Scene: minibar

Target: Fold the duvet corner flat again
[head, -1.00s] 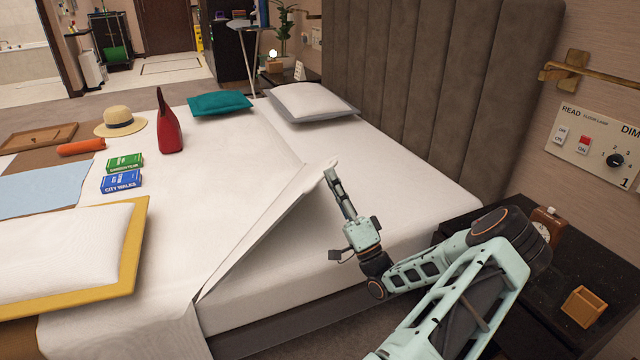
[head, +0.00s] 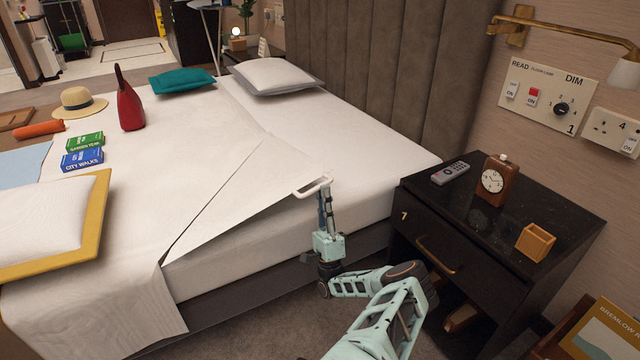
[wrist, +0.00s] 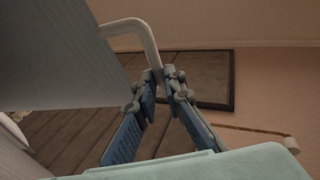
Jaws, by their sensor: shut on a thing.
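The white duvet (head: 200,150) covers the bed, and its corner flap (head: 240,190) reaches toward the near right edge of the mattress. A white loop handle (head: 311,190) is at the flap's tip. My gripper (head: 326,188) is shut on this loop at the mattress side, with the arm coming up from below. In the wrist view, the fingers (wrist: 165,85) close on the end of the pale loop (wrist: 135,24). The grey-looking flap (wrist: 60,55) fills the upper left there. I cannot tell how much of the flap touches the mattress.
A black nightstand (head: 500,235) stands right of the bed, bearing a remote (head: 450,173), a clock (head: 493,181) and a wooden box (head: 535,242). Floor shows between bed and nightstand.

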